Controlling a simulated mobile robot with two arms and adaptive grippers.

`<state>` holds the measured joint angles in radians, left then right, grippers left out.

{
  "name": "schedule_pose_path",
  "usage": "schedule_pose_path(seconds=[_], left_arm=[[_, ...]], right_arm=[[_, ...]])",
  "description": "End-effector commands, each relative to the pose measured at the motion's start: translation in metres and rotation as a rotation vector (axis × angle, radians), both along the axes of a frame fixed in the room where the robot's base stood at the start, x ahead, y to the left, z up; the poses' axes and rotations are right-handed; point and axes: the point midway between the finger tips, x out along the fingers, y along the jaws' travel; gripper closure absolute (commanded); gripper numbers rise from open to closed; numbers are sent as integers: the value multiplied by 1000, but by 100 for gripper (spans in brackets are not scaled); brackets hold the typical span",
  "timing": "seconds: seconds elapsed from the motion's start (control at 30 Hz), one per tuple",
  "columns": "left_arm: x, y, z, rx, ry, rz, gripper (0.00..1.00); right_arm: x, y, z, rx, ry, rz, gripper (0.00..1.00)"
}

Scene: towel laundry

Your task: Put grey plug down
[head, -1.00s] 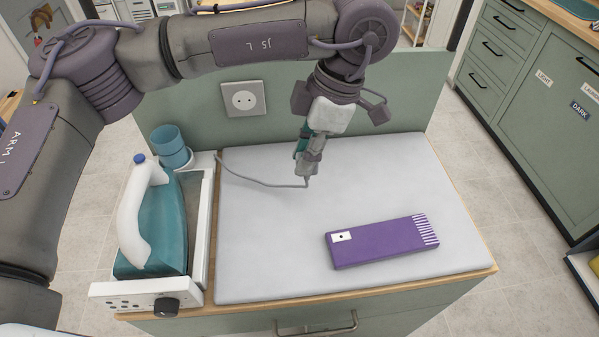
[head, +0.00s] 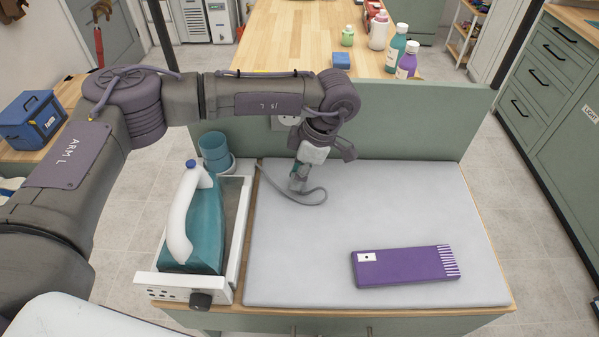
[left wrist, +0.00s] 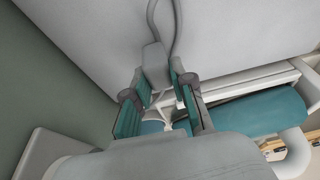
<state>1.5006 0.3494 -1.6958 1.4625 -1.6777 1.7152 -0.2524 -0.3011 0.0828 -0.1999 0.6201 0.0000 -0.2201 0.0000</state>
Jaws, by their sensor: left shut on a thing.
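My left gripper (head: 298,181) is shut on the grey plug (left wrist: 154,66), low over the back left part of the padded ironing top (head: 370,215). In the left wrist view the gripper (left wrist: 160,98) has its teal-padded fingers on either side of the plug. I cannot tell if the plug touches the top. The wall socket (head: 282,124) on the green panel is partly hidden by my arm. My right gripper is not in view.
A teal and white iron (head: 204,225) stands in a white tray (head: 180,281) at the left, with a teal cup (head: 214,150) behind. The middle of the top is clear.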

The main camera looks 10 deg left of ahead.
Motion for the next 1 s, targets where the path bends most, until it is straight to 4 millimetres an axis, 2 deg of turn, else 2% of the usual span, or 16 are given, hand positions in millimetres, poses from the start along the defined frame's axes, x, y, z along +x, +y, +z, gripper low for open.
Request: schedule_pose_path(seconds=[0.07,0.8,0.83,0.93,1.0], left_arm=[[-3,-5,-7,-12,7,-8,100],[-7,-8,-24,-12,16,-16,100],[-7,-8,-24,-12,17,-17,71],[-6,-7,-23,-12,13,-15,55],[-5,-7,-21,-12,11,-12,51]], right_arm=[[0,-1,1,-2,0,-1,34],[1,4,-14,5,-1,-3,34],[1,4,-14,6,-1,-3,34],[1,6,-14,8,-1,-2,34],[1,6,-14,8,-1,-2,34]])
